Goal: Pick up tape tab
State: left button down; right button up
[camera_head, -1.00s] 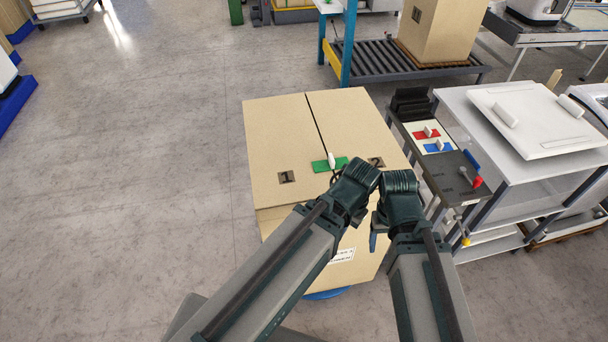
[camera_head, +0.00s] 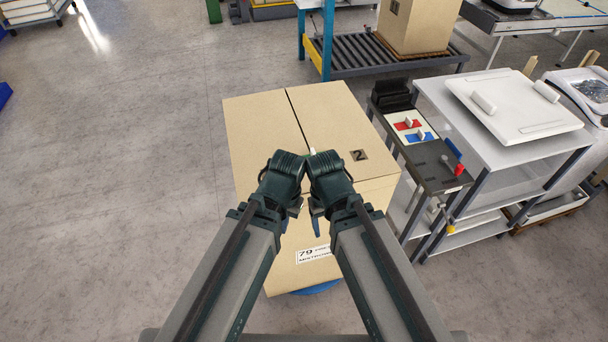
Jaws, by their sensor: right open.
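A large cardboard box (camera_head: 262,118) stands in front of me with a seam across its top. The green tape tab on that seam is almost wholly hidden behind my wrists; only a small pale and green bit (camera_head: 312,151) shows between them. My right gripper (camera_head: 317,213) is over the near part of the box, open, with a blue finger pointing down. My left gripper (camera_head: 290,208) is close beside it, its fingers mostly hidden by its own wrist. I see nothing held in either.
A dark side tray (camera_head: 432,165) right of the box holds a red piece (camera_head: 408,124) and a blue piece (camera_head: 420,137) with white tabs. A grey table with a white lid (camera_head: 515,105) stands beyond it. The floor left of the box is clear.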

aim_at(408, 124)
jog(key=i+l, duration=0.1)
jog(key=l, duration=0.5)
jog(key=i+l, duration=0.1)
jog(key=l, duration=0.45)
jog(key=i+l, duration=0.1)
jog(key=l, duration=0.5)
jog(key=i+l, duration=0.2)
jog(key=l, duration=0.2)
jog(key=i+l+u, duration=0.15)
jog(key=l, duration=0.25)
jog(key=i, duration=0.5)
